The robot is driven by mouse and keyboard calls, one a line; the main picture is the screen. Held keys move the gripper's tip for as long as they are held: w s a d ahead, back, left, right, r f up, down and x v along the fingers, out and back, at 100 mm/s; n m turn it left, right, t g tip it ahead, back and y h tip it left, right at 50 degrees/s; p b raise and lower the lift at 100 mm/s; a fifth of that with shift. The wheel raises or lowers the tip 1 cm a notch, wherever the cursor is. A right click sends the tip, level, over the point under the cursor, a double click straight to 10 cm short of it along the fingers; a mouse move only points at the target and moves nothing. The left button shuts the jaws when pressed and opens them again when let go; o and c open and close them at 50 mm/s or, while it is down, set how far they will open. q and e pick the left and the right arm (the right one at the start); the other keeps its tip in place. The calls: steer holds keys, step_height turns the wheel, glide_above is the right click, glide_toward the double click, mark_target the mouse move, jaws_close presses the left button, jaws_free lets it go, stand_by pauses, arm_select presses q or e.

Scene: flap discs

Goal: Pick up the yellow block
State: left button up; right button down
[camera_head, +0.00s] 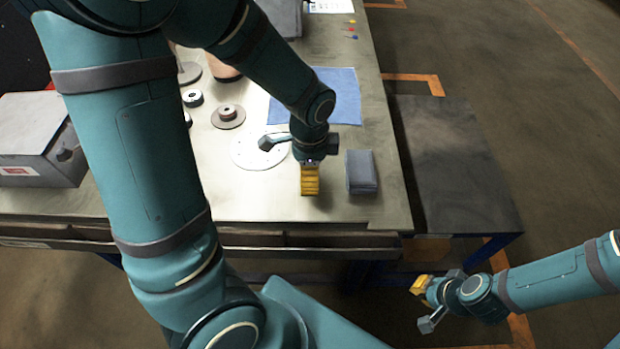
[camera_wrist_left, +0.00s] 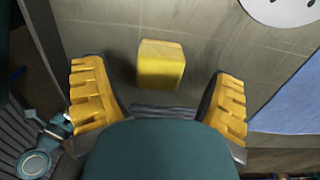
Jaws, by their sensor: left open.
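The yellow block (camera_wrist_left: 161,65) rests on the grey table top and shows in the left wrist view, between and a little ahead of my left fingers. My left gripper (camera_wrist_left: 158,98) is open, with one yellow ridged finger on each side of the block's line and apart from it. In the head view my left gripper (camera_head: 310,181) points down near the table's front edge; I cannot make out the block there, as the gripper seems to hide it. My right gripper (camera_head: 422,287) is off to the right, beyond the table's front edge; its jaw state is unclear.
A grey block (camera_head: 361,172) stands just right of my left gripper. Behind lie a blue cloth (camera_head: 338,96), a pale disc (camera_head: 250,152) and a brown disc (camera_head: 228,116). A grey box (camera_head: 38,138) is at the left. The table top (camera_head: 240,197) is clear left of the gripper.

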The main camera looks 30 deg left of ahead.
arm_select(q)
step_height(320, 180, down, 3)
steer(key=shift+r+b, duration=0.1)
steer(key=shift+b, duration=0.25)
steer(key=c, duration=1.1)
steer(key=shift+c, duration=0.2)
steer(key=shift+r, duration=0.1)
step_height(320, 180, up, 10)
steer(key=p, duration=0.3)
steer(key=shift+d, duration=0.1)
steer(key=o, duration=0.4)
steer(key=c, duration=0.4)
steer(key=shift+p, duration=0.3)
